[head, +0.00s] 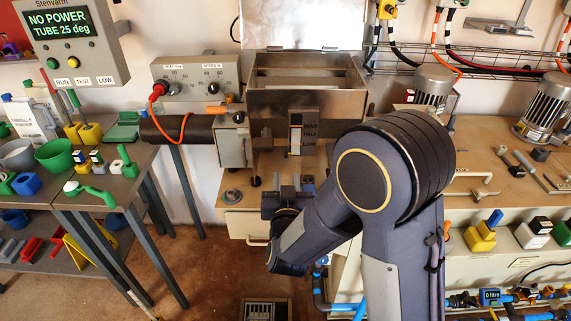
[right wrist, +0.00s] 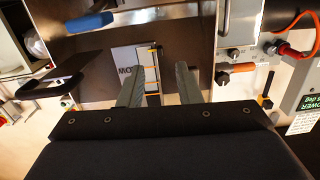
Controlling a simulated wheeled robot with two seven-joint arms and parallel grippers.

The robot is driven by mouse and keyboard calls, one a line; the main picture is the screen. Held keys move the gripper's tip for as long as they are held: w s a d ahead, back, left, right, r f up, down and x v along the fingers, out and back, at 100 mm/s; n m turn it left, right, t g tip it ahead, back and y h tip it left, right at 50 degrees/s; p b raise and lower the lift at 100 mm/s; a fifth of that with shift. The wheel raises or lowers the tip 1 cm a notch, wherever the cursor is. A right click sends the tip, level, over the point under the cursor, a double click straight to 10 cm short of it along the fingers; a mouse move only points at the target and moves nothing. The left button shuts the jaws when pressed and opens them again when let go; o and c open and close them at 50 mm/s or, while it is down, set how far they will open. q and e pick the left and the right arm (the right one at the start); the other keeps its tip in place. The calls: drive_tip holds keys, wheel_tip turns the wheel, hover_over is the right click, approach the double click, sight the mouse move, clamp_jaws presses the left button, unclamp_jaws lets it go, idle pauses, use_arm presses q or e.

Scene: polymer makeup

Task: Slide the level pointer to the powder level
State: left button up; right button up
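In the right wrist view the gauge (right wrist: 129,58) appears upside down, with a pale scale strip and thin orange marks (right wrist: 152,68). A small dark piece (right wrist: 156,47) at the strip could be the level pointer, but I cannot tell for sure. The powder level is not clear. My right gripper (head: 287,181) is in front of and below the gauge; its two fingers (right wrist: 160,68) are apart and empty. My left gripper is not in view.
The open metal hopper (head: 270,103) stands behind the gauge. A grey box with an orange-handled lever (head: 216,109) is to its left. The heat and speed control box (head: 194,75) is behind that. Motors (head: 434,84) stand on the bench at right.

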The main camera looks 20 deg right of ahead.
sight(286, 157)
drive_tip(key=shift+t, duration=0.3)
drive_tip(key=p+x, duration=0.1)
drive_tip(key=x, duration=0.6)
drive_tip(key=shift+w+d+r+p, duration=0.1)
drive_tip(key=shift+w+p, duration=0.25)
clamp_jaws()
